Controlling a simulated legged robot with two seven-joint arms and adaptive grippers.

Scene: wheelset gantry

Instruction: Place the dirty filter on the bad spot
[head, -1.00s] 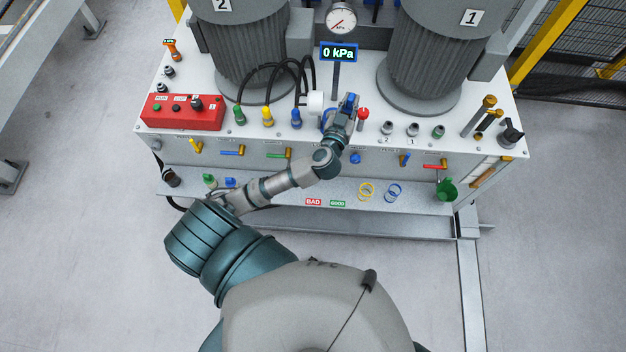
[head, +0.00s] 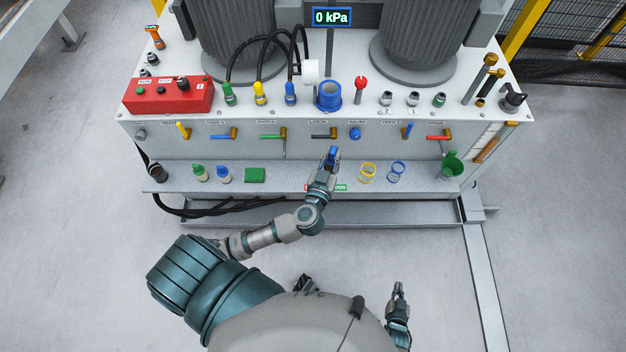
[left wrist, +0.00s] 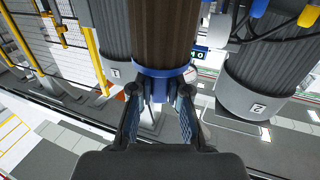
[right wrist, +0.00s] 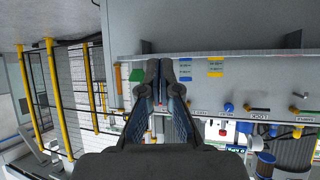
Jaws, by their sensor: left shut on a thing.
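My left gripper (head: 330,162) is shut on the dirty filter, over the front shelf. The filter (left wrist: 165,35) shows in the left wrist view as a dark brown ribbed cylinder with a blue collar and tab between the fingers. In the head view only its blue part (head: 333,153) shows clearly. I cannot tell the filter's height above the shelf. My right gripper (head: 399,290) is low and away from the bench; its fingers look shut and empty (right wrist: 160,65).
A blue housing (head: 329,97) stands on the bench top. Valve handles line the front panel.

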